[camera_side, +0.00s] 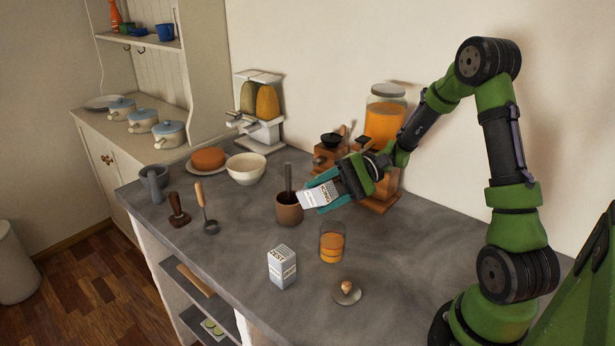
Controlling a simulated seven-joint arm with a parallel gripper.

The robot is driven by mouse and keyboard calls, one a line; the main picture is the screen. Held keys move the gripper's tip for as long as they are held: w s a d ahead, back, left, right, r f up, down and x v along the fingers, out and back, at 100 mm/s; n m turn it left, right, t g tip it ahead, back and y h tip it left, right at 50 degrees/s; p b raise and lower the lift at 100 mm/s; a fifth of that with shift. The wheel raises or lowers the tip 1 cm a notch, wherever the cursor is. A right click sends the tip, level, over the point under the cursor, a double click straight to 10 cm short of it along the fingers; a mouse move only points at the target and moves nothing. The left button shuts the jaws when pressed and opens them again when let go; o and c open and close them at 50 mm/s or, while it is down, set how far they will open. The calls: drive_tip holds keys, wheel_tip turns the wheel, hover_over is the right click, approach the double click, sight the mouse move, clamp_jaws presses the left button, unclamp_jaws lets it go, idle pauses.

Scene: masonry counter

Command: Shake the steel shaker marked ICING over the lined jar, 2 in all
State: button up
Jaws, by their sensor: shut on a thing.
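My gripper (326,191) is shut on the steel shaker marked ICING (310,196), with teal fingers on its sides. The shaker is held off the counter and tilted well over, with its end pointing left. The lined jar (332,243) is a clear glass with orange bands, upright on the counter. In the picture the shaker is above and slightly left of the jar; I cannot tell whether it is directly over its mouth. No falling icing can be seen.
A second shaker, marked ZEST (282,268), stands at the front. A small round dish with a knob (346,292) lies right of it. A brown pot (289,210) with a stick is close to the held shaker. A wooden grinder (328,155) and an orange-filled dispenser (384,122) stand behind.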

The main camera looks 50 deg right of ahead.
drive_tip(key=n+t, duration=0.1)
drive_tip(key=n, duration=0.1)
drive_tip(key=r+n+y, duration=0.1)
drive_tip(key=n, duration=0.1)
drive_tip(key=shift+t, duration=0.4)
drive_tip(key=n, duration=0.1)
drive_tip(key=n+y, duration=0.1)
drive_tip(key=n, duration=0.1)
drive_tip(key=n+y, duration=0.1)
drive_tip(key=n, duration=0.1)
drive_tip(key=shift+w+r+t, duration=0.15)
drive_tip(key=shift+r+t, duration=0.15)
drive_tip(key=shift+f, duration=0.1)
wheel_tip(320, 180, down, 3)
drive_tip(key=shift+r, duration=0.1)
drive_tip(key=shift+r, duration=1.5)
drive_tip(key=shift+s, duration=0.2)
